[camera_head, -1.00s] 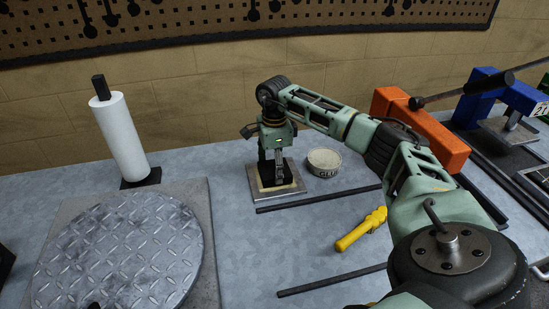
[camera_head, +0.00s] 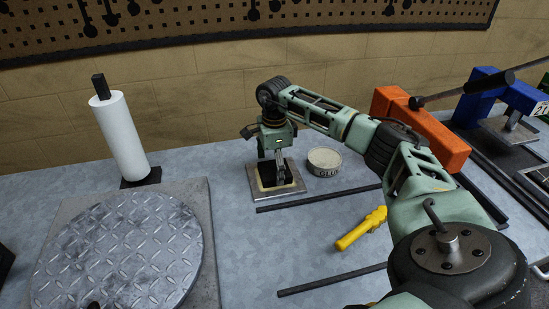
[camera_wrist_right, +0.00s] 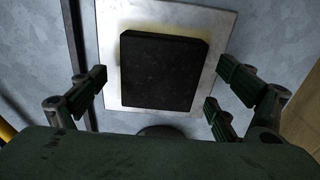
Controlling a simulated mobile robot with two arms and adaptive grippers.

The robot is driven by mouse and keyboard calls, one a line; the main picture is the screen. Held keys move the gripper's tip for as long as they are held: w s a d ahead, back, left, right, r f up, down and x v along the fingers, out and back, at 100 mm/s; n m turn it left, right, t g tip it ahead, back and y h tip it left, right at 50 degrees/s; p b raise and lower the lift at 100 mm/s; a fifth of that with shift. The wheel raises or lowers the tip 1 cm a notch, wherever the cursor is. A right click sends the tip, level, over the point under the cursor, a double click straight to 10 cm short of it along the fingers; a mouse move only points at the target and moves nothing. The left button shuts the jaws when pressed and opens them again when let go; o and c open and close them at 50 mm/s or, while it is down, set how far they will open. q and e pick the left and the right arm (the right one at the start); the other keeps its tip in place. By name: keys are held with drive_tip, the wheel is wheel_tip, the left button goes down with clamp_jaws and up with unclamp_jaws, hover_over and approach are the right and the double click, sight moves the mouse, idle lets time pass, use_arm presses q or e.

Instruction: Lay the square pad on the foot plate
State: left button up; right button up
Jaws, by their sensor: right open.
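The square pad (camera_head: 278,178) is black and lies flat on the foot plate (camera_head: 293,189), a bare metal square on the bench. In the right wrist view the pad (camera_wrist_right: 160,72) sits inside the edges of the plate (camera_wrist_right: 112,25), slightly turned relative to it. A yellowish patch shows on the plate around the pad. My right gripper (camera_head: 272,160) is just above the pad, pointing down. Its fingers (camera_wrist_right: 165,90) are spread to either side of the pad, with visible gaps. The gripper partly hides the pad in the head view. My left gripper is not in view.
A glue tin (camera_head: 324,161) stands just right of the plate. Dark rails (camera_head: 318,199) and a yellow tool (camera_head: 361,229) lie on the bench. An orange jack (camera_head: 420,130) and a blue one (camera_head: 505,92) stand right. A white roll (camera_head: 122,137) and round treadplate (camera_head: 120,255) are left.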

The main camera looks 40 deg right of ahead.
wheel_tip(320, 180, up, 12)
idle(0.6)
drive_tip(key=shift+f, duration=0.1)
